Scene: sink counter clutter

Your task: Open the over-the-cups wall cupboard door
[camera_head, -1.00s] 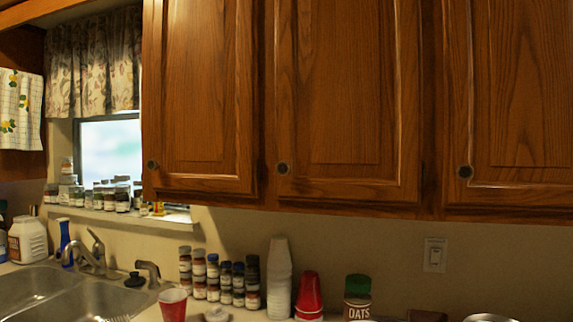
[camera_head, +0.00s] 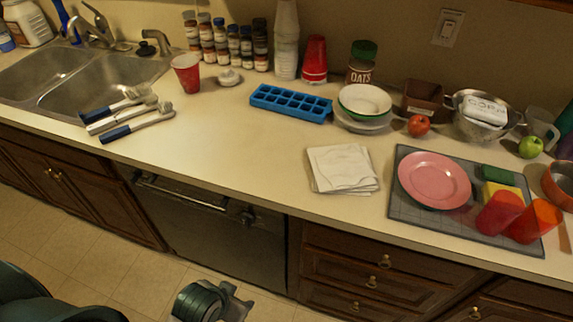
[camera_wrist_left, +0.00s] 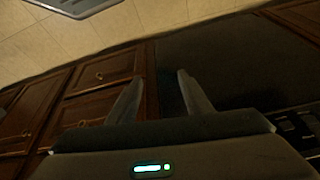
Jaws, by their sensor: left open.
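The wall cupboard doors are out of the head view now, which looks down at the counter. The stack of white cups (camera_head: 286,40) and the stack of red cups (camera_head: 315,60) stand upright against the back wall. My left gripper (camera_head: 236,302) is low in front of the dark dishwasher (camera_head: 210,235), at the bottom edge of the head view, below counter height. In the left wrist view its two fingers (camera_wrist_left: 160,88) are apart with nothing between them. My right gripper is not in view.
A double sink (camera_head: 100,85) is at the left. Brushes, a blue ice tray (camera_head: 291,103), bowls, napkins (camera_head: 342,168) and a grey mat (camera_head: 455,215) with a pink plate (camera_head: 434,180) lie on the counter. Closed drawers (camera_head: 370,265) are below.

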